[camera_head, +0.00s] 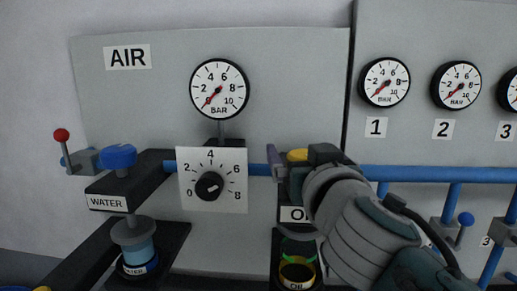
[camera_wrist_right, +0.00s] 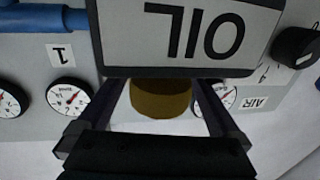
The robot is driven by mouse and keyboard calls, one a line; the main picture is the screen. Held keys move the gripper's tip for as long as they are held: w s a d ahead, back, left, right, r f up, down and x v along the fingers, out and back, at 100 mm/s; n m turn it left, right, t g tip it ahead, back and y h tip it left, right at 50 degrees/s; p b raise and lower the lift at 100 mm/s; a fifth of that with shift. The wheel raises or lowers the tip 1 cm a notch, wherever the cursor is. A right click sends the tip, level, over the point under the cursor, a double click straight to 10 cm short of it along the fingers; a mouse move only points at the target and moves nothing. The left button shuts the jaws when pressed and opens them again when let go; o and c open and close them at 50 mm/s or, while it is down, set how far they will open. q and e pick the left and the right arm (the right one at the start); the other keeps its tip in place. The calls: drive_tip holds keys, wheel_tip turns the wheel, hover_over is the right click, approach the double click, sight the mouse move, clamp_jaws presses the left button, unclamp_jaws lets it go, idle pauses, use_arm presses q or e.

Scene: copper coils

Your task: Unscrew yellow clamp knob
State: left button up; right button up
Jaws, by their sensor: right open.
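The yellow clamp knob (camera_head: 297,155) sits on top of the oil clamp, beside the blue pipe in the head view, partly hidden by my right gripper. In the right wrist view the knob (camera_wrist_right: 161,98) shows between the two dark fingers. My right gripper (camera_head: 284,163) is open around the knob; I cannot tell whether a finger touches it. The OIL label (camera_wrist_right: 188,36) is upside down in the wrist view, and my gripper partly covers it in the head view. My left gripper is not in view.
The AIR dial panel (camera_head: 228,198) stands left of my right gripper. The water clamp with its blue knob (camera_head: 118,156) is further left. The blue pipe (camera_head: 440,173) runs along the wall. A green-and-yellow oil container (camera_head: 297,272) is below the oil clamp. Pressure gauges (camera_head: 219,89) hang above.

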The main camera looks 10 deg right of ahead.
drive_tip(key=shift+w, duration=0.45)
drive_tip(key=c, duration=1.3)
drive_tip(key=shift+c, duration=0.2)
drive_tip(key=shift+y, duration=0.3)
